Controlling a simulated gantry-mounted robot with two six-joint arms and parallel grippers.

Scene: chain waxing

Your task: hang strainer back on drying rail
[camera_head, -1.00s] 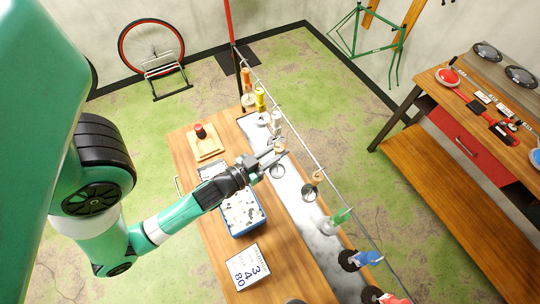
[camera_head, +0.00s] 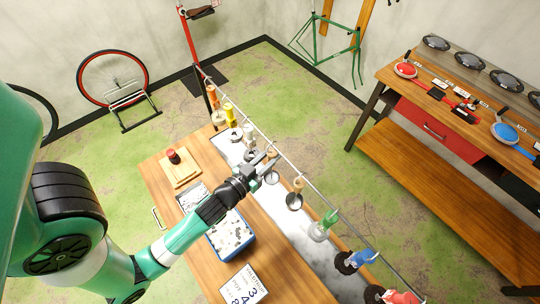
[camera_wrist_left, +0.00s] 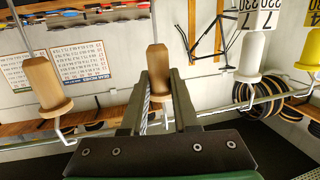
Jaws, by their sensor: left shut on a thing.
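My left gripper (camera_head: 264,163) is at the hanging rail (camera_head: 321,194), over the white trough. It is shut on a strainer with a wooden handle. In the left wrist view the wooden handle (camera_wrist_left: 157,68) stands upright between and beyond the fingertips (camera_wrist_left: 159,95). The rail (camera_wrist_left: 225,113) runs across behind the fingers. Whether this strainer's hook touches the rail is hidden by the gripper. My right gripper is not in view.
A neighbouring wooden-handled strainer (camera_head: 297,186) hangs close on the right; it also shows in the left wrist view (camera_wrist_left: 44,84). A white handle (camera_wrist_left: 252,57) and a yellow handle (camera_head: 229,113) hang on the other side. A blue tray (camera_head: 231,238) sits on the table below my arm.

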